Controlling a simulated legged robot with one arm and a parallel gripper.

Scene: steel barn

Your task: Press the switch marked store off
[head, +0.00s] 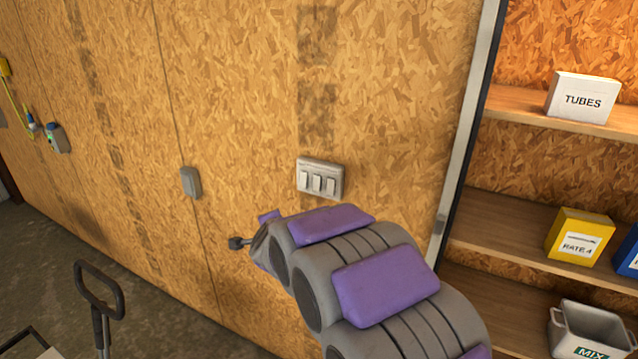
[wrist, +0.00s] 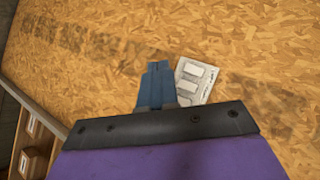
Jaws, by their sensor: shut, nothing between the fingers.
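A grey switch panel (head: 320,179) with three white rockers in a row is fixed to the chipboard wall in the head view. It also shows in the wrist view (wrist: 186,92), tilted, just right of my gripper's fingertips (wrist: 158,66). Small marks show on the panel in the wrist view, but they are too small to read, so I cannot tell which rocker is marked store. My gripper is shut and empty, its blue fingers pointing toward the wall. Part of the panel is hidden behind the fingers and wrist. I cannot tell whether the fingers touch the wall.
A closed grey box (head: 190,182) is on the wall left of the panel. At right, shelves (head: 520,212) hold a TUBES box (head: 582,98), a yellow box (head: 580,236) and a MIX bin (head: 590,332). A dark handle (head: 100,290) stands at lower left.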

